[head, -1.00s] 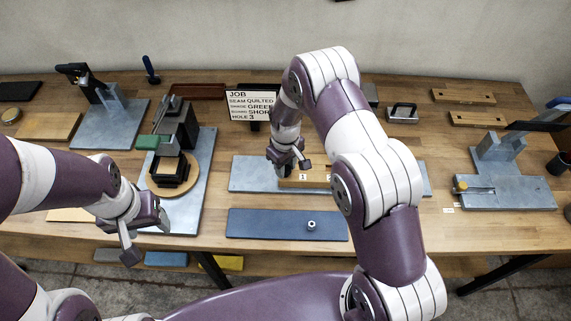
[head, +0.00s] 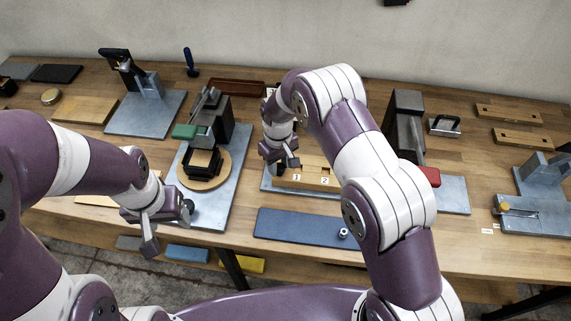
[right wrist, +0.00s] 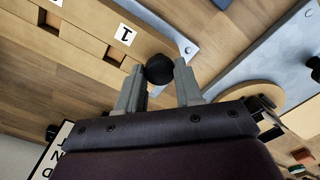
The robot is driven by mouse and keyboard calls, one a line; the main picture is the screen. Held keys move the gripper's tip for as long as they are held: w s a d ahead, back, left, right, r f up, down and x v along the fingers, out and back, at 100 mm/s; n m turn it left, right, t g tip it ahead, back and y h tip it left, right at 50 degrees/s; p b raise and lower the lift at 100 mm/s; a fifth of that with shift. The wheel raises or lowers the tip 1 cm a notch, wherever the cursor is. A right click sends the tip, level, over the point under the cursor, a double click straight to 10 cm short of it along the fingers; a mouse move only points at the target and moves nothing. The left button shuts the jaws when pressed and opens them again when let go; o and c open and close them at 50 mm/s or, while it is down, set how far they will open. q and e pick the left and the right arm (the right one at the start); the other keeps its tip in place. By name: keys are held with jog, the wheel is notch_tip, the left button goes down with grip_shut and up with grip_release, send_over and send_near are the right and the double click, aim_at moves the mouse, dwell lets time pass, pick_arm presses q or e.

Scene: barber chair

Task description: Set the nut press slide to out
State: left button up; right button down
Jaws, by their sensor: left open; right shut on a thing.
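The nut press (head: 404,124) is a black column with a red-ended lever on a grey plate at right of centre in the head view. Its wooden slide (head: 312,172), labelled 1 and 2, lies left of the column; my right arm hides part of it. My right gripper (head: 283,160) is at the slide's left end. In the right wrist view, the right gripper (right wrist: 160,85) has its fingers on either side of a round black knob (right wrist: 160,68), shut on it. The slide's label 1 (right wrist: 124,35) shows beside it. My left gripper (head: 168,225) is open and empty near the table's front edge.
A blue mat (head: 285,228) with a small nut (head: 342,233) lies in front of the press. Left of it stands a press with a green-ended lever (head: 186,131) and a round wooden turntable (head: 222,165). Clear table lies between these two fixtures.

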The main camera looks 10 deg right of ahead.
jog(key=shift+w+a+r, duration=0.1)
jog(key=shift+w+a, duration=0.05)
jog(key=shift+a, duration=0.25)
jog(key=c, duration=0.7)
grip_release()
jog(key=shift+a, duration=0.1)
jog(key=shift+c, duration=0.2)
pick_arm(q)
jog(key=shift+a+f, duration=0.1)
jog(key=shift+a, duration=0.45)
pick_arm(e)
jog(key=shift+r, duration=0.3)
pick_arm(q)
jog(key=shift+f+b, duration=0.95)
pick_arm(e)
notch_tip(320, 180, up, 12)
